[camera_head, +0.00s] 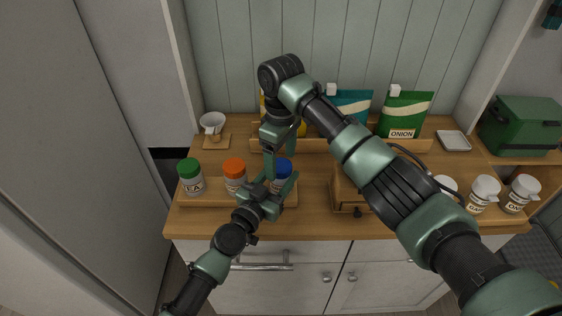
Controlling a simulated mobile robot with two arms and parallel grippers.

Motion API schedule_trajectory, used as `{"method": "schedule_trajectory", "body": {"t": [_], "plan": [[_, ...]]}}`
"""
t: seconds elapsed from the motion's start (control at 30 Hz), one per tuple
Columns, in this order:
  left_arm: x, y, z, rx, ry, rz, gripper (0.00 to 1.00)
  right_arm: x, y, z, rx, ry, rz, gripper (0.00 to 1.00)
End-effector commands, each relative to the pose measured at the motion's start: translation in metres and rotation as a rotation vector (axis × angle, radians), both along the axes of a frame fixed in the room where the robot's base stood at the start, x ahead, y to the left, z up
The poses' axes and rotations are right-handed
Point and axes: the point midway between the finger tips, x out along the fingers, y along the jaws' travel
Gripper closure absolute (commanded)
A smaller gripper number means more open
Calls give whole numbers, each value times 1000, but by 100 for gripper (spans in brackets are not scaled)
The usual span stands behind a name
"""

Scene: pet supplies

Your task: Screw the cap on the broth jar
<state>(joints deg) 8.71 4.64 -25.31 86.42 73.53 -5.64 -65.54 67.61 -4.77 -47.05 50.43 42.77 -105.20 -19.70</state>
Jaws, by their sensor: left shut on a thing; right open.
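A jar with a blue cap (283,168) stands at the right end of a low wooden tray (215,200). I take it for the broth jar, but its label is not readable here. My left gripper (280,187) comes from the front and is shut on this jar's body. My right gripper (281,163) points down from above, open, with its fingers on either side of the blue cap. Whether they touch it, and how the cap is seated, I cannot tell. The grippers partly hide the jar.
A green-capped jar (191,177) and an orange-capped jar (235,175) stand left on the tray. Pouches, including a green ONION pouch (404,115), stand at the back. A wooden box (348,197) and white-lidded jars (484,192) are right. A white cup (212,123) is back left.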

Motion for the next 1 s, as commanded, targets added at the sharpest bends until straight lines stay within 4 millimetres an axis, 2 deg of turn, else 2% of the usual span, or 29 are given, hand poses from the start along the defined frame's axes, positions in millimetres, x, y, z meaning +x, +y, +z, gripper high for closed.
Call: {"method": "schedule_trajectory", "body": {"t": [0.3,0.5,0.7,0.93,0.97,1.0], "plan": [[0,0,-2,2,3,0,100,1,1,69,2,-5,1,24],[0,0,-2,2,3,0,100,1,0,98,1,-4,0,24],[0,0,-2,2,3,-1,100,0,0,107,1,-2,1,24],[0,0,-2,2,3,-1,100,0,0,107,1,-2,1,24],[0,0,-2,2,3,-1,39,0,0,107,1,-2,1,24],[0,0,-2,2,3,-1,28,0,0,107,1,-2,1,24]]}}
